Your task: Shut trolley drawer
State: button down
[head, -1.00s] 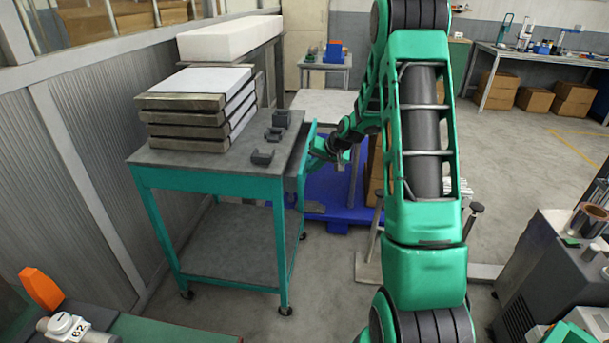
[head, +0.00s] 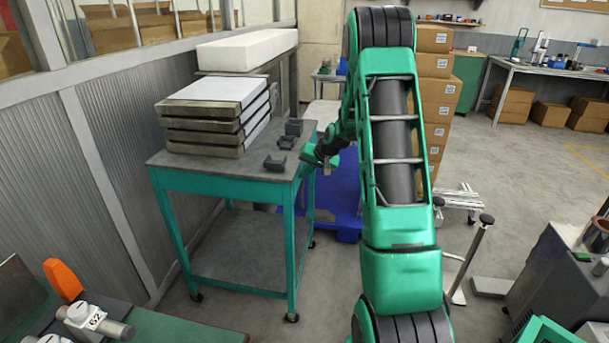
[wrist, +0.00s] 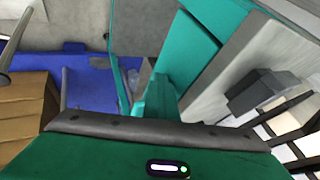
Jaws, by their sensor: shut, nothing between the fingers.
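The teal trolley (head: 218,180) with a grey top stands left of my arm. Its drawer is on the right side, where the drawer front (wrist: 190,55) shows as a teal panel close along the trolley's edge in the wrist view. In the head view that side is narrow and partly hidden by my gripper. I cannot tell whether the drawer is fully flush. My gripper (head: 326,168) is shut and empty, at the trolley's right side. In the wrist view its fingers (wrist: 158,95) are at or against the teal panel; exact contact is unclear.
Stacked slabs (head: 217,115) and dark grey blocks (head: 276,163) lie on the trolley top. A blue pallet-like base (head: 346,205) is behind my gripper. Stacked cardboard boxes (head: 440,95) stand behind my arm. A metal post (head: 470,258) stands at right, with open floor beyond.

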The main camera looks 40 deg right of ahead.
jog(key=shift+w+a+r, duration=0.1)
jog(key=shift+w+a, duration=0.25)
jog(key=shift+a, duration=0.1)
jog(key=s+d+r, duration=0.4)
jog(key=s+r, duration=0.3)
jog(key=s, duration=0.2)
jog(key=shift+s+r, duration=0.3)
jog(key=shift+r, duration=0.05)
jog(key=shift+a, duration=0.15)
jog(key=s+a+r+g, duration=0.2)
jog(key=s+a, duration=0.5)
jog(key=s, duration=0.5)
jog(key=s+a+r+n+g, duration=0.1)
jog(key=s+a+r+g, duration=0.1)
jog(key=s+a, duration=0.5)
jog(key=s+a+r+n+g, duration=0.1)
jog(key=s+a, duration=0.6)
jog(key=s, duration=1.2)
jog(key=r+g, duration=0.1)
jog(key=g, duration=0.1)
jog(key=shift+r+g, duration=0.2)
jog(key=shift+g, duration=0.1)
